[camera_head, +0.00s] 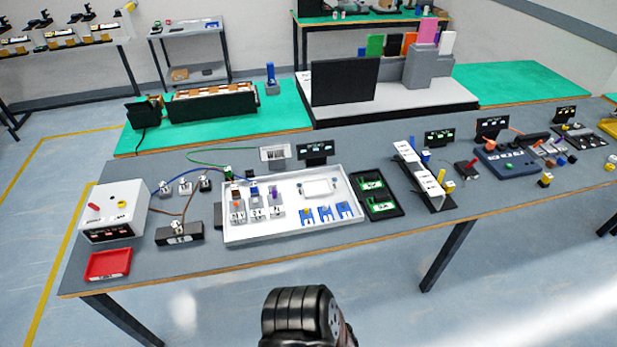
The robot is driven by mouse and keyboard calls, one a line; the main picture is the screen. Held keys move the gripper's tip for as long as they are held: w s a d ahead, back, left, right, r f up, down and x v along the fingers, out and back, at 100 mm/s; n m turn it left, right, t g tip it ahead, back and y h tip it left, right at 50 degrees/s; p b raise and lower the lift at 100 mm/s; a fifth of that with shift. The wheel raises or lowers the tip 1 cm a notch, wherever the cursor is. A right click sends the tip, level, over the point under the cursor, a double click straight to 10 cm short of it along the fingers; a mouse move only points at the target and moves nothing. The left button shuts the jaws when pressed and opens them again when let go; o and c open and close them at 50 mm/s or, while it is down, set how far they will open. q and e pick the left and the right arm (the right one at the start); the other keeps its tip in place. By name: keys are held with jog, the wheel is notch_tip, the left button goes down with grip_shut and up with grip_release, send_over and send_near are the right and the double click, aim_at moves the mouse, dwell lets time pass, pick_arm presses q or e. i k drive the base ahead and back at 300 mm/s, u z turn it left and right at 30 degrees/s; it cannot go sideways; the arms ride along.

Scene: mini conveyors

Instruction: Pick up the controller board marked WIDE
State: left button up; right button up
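Two green boards lie one behind the other in a black tray (394,211) right of the middle of the table. The far green board (371,184) and the near green board (376,199) both carry pale marks too small to read. I cannot tell which, if either, is marked WIDE. Neither gripper can be made out. A dark ridged part of my own body shows at the bottom centre, in front of the table and apart from the boards.
Left of the black tray stands a large white tray (290,233) with several small modules. Further left are a white box (122,199) and a red tray (108,264). A tilted rack (425,178) stands to the right. The grey table's front strip is mostly clear.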

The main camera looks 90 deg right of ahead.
aim_at(369, 181)
jog(key=u, duration=0.15)
jog(key=k, duration=1.3)
jog(key=z, duration=0.75)
